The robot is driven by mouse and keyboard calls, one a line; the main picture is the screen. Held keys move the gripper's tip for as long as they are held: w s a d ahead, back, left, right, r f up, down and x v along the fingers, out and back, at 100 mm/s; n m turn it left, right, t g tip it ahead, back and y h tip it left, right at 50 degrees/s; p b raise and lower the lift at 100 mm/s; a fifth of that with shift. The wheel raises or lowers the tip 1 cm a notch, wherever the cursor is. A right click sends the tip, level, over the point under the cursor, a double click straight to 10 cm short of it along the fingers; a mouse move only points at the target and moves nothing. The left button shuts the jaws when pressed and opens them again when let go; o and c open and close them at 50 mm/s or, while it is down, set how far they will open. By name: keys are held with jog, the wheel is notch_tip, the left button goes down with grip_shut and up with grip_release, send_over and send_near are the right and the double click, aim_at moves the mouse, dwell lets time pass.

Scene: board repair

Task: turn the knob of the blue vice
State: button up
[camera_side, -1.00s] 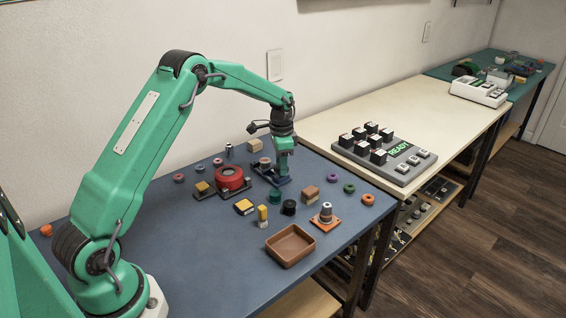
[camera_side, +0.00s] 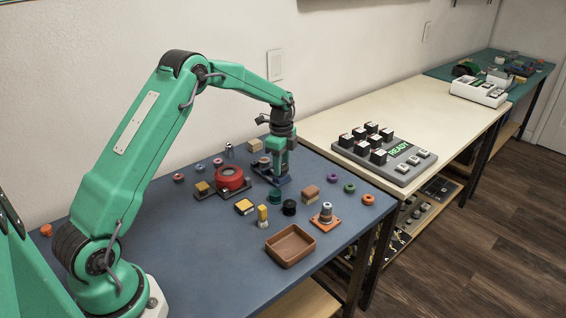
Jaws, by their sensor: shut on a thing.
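The blue vice (camera_side: 267,178) sits on the dark blue table top toward the back, just right of the red round part (camera_side: 229,176). My gripper (camera_side: 279,170) points down over the right part of the vice. Its fingers are low, at the height of the vice, and shut on its knob. The knob itself is hidden by the fingers and too small to make out.
A brown tray (camera_side: 291,255) stands at the table's front. Small blocks, coloured rings and an orange-based post (camera_side: 326,221) lie around the vice. A beige block (camera_side: 253,145) is close behind it. The left front of the table is clear.

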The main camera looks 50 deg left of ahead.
aim_at(282, 166)
jog(key=shift+r, duration=0.15)
jog(key=o, duration=1)
jog(key=shift+c, duration=0.2)
jog(key=shift+r, duration=3.85)
